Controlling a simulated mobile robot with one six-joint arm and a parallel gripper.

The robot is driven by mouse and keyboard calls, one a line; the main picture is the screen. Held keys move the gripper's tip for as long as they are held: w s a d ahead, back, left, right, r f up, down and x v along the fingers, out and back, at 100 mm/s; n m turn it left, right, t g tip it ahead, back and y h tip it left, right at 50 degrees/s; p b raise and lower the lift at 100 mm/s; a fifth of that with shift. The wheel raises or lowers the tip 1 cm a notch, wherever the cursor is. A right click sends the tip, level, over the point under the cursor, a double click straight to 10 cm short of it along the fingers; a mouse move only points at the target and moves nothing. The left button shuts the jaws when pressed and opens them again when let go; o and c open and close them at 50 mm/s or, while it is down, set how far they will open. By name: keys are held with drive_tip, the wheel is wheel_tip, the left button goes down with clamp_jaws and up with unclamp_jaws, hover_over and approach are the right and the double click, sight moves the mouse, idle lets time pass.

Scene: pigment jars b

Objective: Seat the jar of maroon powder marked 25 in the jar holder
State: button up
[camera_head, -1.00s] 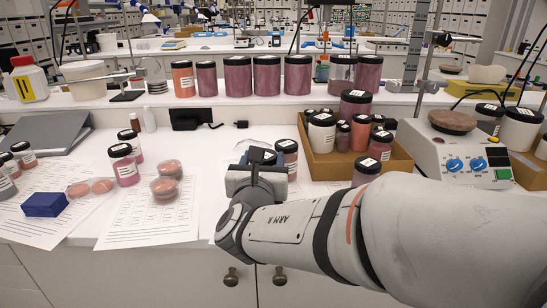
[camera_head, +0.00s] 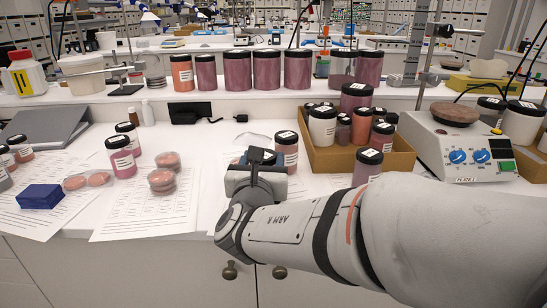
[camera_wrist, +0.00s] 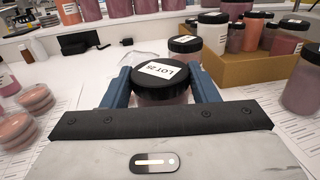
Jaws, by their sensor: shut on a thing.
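My gripper (camera_head: 256,172) is shut on a jar with a black lid (camera_head: 263,156). In the wrist view the jar's lid (camera_wrist: 168,77) carries a white label reading LOT 25, and the blue fingers stand on either side of it. The lid and gripper hide most of the jar's body, so I cannot clearly see its powder. The gripper is over the front part of the white bench (camera_head: 215,140). I cannot pick out the jar holder for certain; a clear, flat round piece (camera_head: 256,138) lies just behind the gripper.
A black-lidded jar (camera_head: 287,155) stands just behind and right of the gripper. A tan box (camera_head: 330,160) of jars and another jar (camera_head: 367,168) are to the right. Petri dishes (camera_head: 162,180), a jar (camera_head: 122,160) and papers lie left.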

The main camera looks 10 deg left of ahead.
drive_tip(key=o, duration=1.4)
drive_tip(key=shift+o, duration=0.2)
drive_tip(key=s+d, duration=0.1)
drive_tip(key=s, duration=0.6)
drive_tip(key=shift+s+p, duration=0.35)
drive_tip(key=shift+p, duration=0.1)
